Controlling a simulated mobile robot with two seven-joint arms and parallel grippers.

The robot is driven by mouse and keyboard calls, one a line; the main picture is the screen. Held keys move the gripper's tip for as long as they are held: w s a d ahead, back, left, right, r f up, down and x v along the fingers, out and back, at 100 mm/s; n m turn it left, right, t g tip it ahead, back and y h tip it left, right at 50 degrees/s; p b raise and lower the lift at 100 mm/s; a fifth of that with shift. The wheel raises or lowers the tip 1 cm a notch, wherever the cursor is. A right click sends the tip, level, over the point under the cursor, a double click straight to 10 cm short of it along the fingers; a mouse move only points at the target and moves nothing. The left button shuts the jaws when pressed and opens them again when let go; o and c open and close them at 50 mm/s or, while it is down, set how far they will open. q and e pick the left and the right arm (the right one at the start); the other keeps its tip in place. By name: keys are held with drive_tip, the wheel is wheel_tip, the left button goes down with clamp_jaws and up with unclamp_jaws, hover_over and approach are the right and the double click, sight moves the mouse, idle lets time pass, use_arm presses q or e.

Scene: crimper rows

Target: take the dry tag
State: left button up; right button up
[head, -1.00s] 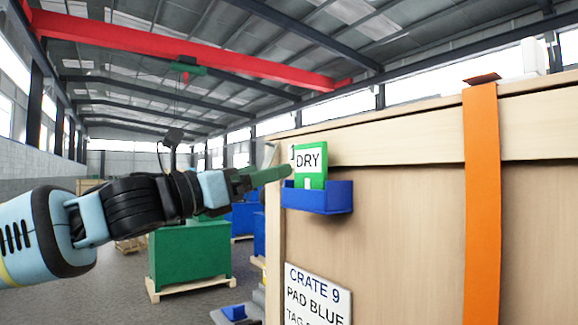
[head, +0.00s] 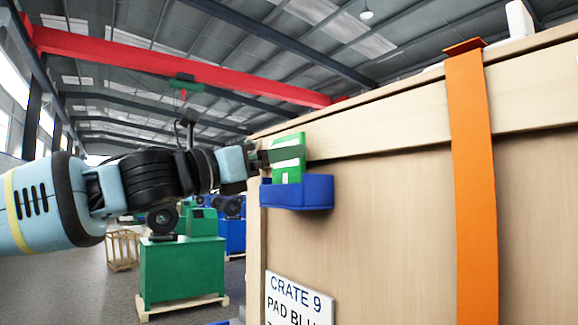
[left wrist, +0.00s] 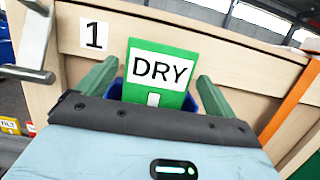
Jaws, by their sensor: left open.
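The dry tag (head: 287,171) is a green card with a white label, standing in a blue holder (head: 300,194) on the wooden crate's face. It also shows in the left wrist view (left wrist: 160,94), with DRY readable, between my two green fingers. My left gripper (head: 290,156) is open, with a finger on each side of the tag and gaps between fingers and tag. In the head view a finger covers part of the tag's label. The tag's lower end is hidden in the holder. My right gripper is not in view.
The large wooden crate (head: 380,190) fills the right side, with an orange strap (head: 470,180) and a CRATE 9 sign (head: 298,298) below the holder. A green machine on a pallet (head: 182,270) stands behind at left. Open floor lies at lower left.

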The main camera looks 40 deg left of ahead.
sight(285, 142)
use_arm(q)
drive_tip(key=shift+w+d, duration=0.2)
drive_tip(key=shift+w, duration=0.6)
drive_tip(key=shift+w+d+r+b, duration=0.15)
drive_tip(key=shift+w+r+b, duration=0.15)
drive_tip(key=shift+w+b, duration=0.1)
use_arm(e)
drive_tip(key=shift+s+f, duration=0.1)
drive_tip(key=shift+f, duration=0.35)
use_arm(q)
drive_tip(key=c, duration=1)
drive_tip(key=shift+o, duration=0.2)
drive_tip(key=shift+s+r+p, duration=0.15)
drive_tip(key=shift+r+p, duration=0.45)
drive_tip(key=shift+r, duration=0.4)
wheel_tip(285, 142, up, 4)
drive_tip(key=shift+p, duration=1)
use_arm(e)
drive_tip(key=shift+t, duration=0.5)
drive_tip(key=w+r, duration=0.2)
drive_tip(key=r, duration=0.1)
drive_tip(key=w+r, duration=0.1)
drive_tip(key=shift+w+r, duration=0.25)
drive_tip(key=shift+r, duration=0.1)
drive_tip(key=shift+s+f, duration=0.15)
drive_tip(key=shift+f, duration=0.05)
